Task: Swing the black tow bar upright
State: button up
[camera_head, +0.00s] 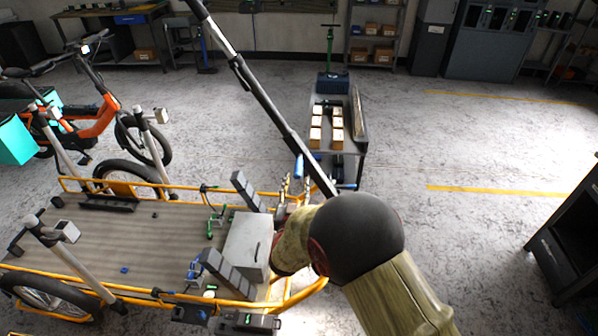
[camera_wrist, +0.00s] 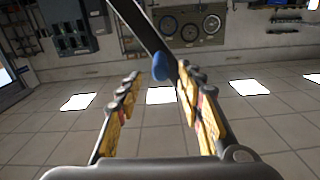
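The black tow bar (camera_head: 268,108) rises at a slant in the head view, from behind my arm toward the upper left, with a pale section near its top. Its lower end is hidden behind my arm. A blue grip (camera_head: 299,167) shows beside its lower part. My gripper (camera_head: 292,190) is small and partly hidden there, near that lower part. In the wrist view my gripper (camera_wrist: 160,100) is open, its yellow-padded fingers apart. The bar (camera_wrist: 150,32) slants down to the right finger, with the blue grip (camera_wrist: 164,66) beside it. I cannot tell whether they touch.
An orange-framed cargo trailer (camera_head: 140,235) with a wooden deck and a grey box (camera_head: 248,245) lies at lower left. A cart (camera_head: 352,125) with several small boxes stands behind. An orange bike (camera_head: 95,120) is at left. Floor at right is clear up to a dark cabinet (camera_head: 565,245).

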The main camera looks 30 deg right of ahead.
aim_at(298, 170)
jog(key=b+x, duration=0.1)
jog(key=x, duration=0.6)
jog(key=shift+w+d, duration=0.1)
jog(key=shift+w, duration=0.05)
jog(key=shift+c, duration=0.3)
grip_shut()
dwell(0.5)
